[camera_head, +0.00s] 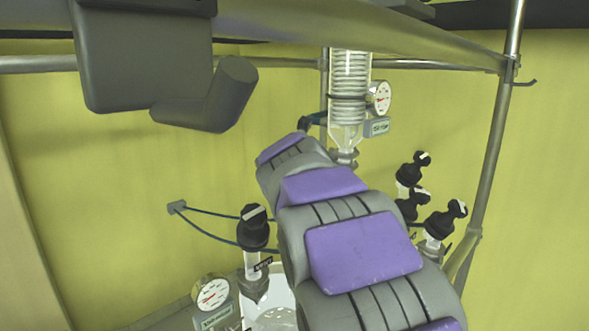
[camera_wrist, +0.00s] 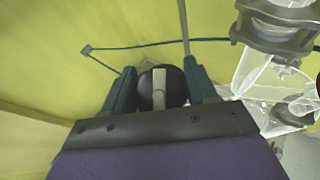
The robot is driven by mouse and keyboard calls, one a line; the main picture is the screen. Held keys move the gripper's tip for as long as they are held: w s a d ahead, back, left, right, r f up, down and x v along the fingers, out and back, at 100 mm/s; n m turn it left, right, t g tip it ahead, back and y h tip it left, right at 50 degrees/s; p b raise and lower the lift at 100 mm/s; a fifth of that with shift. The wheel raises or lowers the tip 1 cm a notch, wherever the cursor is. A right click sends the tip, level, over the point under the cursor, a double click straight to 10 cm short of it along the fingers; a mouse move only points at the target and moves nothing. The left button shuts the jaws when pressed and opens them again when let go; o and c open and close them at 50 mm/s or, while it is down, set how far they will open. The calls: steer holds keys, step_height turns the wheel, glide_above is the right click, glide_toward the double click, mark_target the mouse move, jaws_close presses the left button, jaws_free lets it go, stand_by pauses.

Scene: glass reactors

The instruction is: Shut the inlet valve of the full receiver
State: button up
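In the wrist view, a round black valve knob (camera_wrist: 162,88) with a pale grey bar sits between the two dark fingers of my gripper (camera_wrist: 159,76). The fingers are apart, one on either side of the knob; I cannot tell whether they touch it. In the head view my arm hides the gripper. A black-topped valve (camera_head: 253,228) with a label stands left of my arm, above a glass vessel (camera_head: 271,318) partly cut off by the frame. More black valves (camera_head: 415,168), (camera_head: 445,220) stand right of the arm. Fill levels and the receivers' contents cannot be made out.
A glass coil condenser (camera_head: 349,85) with a round gauge (camera_head: 380,98) rises behind my arm. Another gauge (camera_head: 211,292) is at the lower left. Metal frame poles (camera_head: 498,130) stand at the right. A cable box (camera_head: 177,208) is on the yellow wall. Glassware (camera_wrist: 262,75) is close right of the gripper.

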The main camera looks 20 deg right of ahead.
steer(key=o, duration=0.3)
steer(key=shift+f, duration=0.25)
steer(key=shift+o, duration=0.3)
steer(key=shift+r, duration=0.15)
steer(key=p+v, duration=0.3)
steer(key=v, duration=1.4)
steer(key=shift+a+r, duration=0.15)
steer(key=shift+r, duration=0.05)
